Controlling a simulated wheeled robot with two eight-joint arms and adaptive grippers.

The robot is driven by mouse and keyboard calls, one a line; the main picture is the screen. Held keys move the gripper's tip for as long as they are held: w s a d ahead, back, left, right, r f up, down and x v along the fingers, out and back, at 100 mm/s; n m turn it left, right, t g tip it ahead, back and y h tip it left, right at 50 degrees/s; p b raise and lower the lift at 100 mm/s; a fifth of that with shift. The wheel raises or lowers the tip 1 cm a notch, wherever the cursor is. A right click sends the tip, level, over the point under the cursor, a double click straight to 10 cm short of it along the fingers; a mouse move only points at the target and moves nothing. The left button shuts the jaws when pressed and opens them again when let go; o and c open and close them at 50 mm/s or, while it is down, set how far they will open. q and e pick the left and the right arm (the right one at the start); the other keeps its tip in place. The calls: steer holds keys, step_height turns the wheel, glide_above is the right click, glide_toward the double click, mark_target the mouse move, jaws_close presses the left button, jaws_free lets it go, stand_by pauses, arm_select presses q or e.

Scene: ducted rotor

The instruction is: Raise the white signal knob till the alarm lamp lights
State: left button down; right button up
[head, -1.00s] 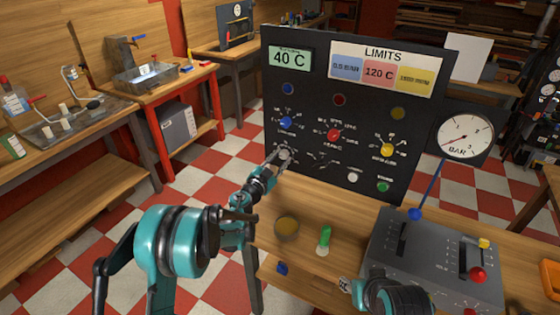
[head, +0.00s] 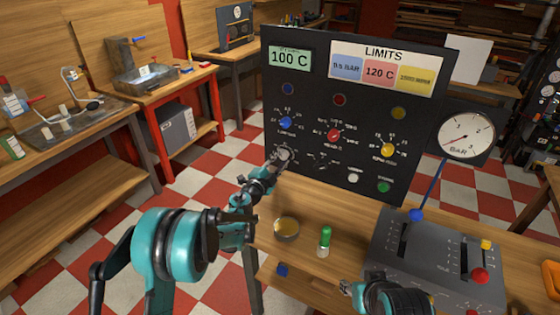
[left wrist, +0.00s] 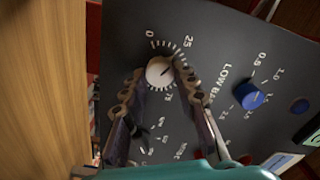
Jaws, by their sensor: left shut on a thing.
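The white knob (head: 284,153) is at the lower left of the black panel (head: 310,75). It also shows in the left wrist view (left wrist: 159,72), with a scale around it marked 0, 25 and 75. My left gripper (head: 281,156) is shut on this knob, one finger on each side. The green display (head: 289,57) reads 100 C. The blue lamp (head: 288,88), red lamp (head: 340,100) and yellow lamp (head: 398,113) all look dark. The LIMITS card (head: 378,72) shows 120 C in its red field. My right gripper (head: 350,288) is low at the bottom edge, its fingers unclear.
Blue (head: 286,123), red (head: 334,135) and yellow (head: 388,149) knobs sit nearby on the panel, above and right of the white one. A round dish (head: 286,229) and a green-topped piece (head: 325,240) stand on the bench. A grey lever box (head: 435,250) is at right.

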stand_by(0.4)
arm_select(q)
steer(key=c, duration=1.2)
jaws_free()
steer(key=v, duration=1.2)
